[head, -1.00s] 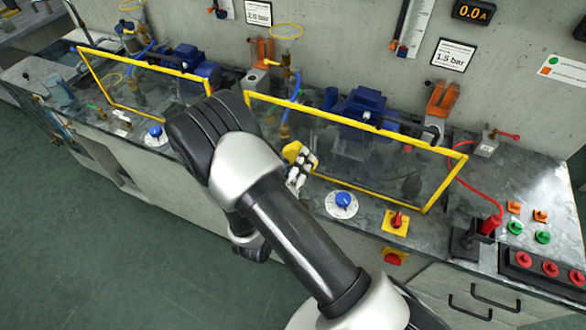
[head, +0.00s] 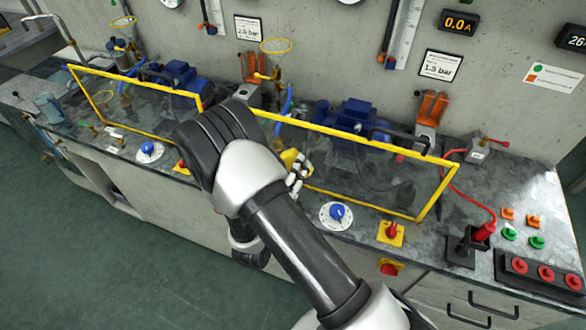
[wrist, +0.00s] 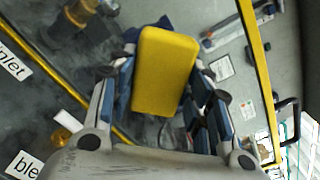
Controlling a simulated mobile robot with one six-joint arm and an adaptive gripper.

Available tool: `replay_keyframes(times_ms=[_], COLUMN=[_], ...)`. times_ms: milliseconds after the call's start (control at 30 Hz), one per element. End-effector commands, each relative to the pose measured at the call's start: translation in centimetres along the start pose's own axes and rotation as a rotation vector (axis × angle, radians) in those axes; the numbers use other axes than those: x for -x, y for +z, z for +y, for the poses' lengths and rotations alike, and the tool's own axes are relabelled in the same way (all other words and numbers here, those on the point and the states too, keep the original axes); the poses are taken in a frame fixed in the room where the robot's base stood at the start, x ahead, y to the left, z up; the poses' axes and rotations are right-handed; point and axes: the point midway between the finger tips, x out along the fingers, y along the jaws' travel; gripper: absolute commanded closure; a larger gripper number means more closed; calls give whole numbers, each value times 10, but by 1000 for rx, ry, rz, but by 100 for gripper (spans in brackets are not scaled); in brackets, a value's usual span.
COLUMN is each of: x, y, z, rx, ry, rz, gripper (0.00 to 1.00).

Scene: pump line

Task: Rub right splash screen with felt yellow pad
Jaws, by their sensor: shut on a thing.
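The right splash screen (head: 380,178) is a clear panel in a yellow frame with a dark handle at its upper right. My gripper (head: 294,172) is in front of its left part, partly behind my arm in the head view. It is shut on the yellow felt pad (wrist: 166,72), which sits between the two fingers in the wrist view. The pad also shows as a small yellow patch in the head view (head: 289,160). The pad is at or close to the screen; I cannot tell whether it touches.
The left splash screen (head: 130,105) stands further left. A blue-knobbed dial (head: 337,213), a red switch on a yellow plate (head: 391,232) and a red-handled device (head: 478,236) sit along the bench front. Blue pumps (head: 352,118) stand behind the screens.

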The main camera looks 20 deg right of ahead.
Motion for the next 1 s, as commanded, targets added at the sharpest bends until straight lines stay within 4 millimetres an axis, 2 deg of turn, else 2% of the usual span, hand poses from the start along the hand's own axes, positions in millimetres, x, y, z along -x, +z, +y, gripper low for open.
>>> replay_keyframes(times_ms=[1000], x=[-16], y=[-3], z=[-2], rx=[1], ry=[-1], rz=[1], gripper=[74])
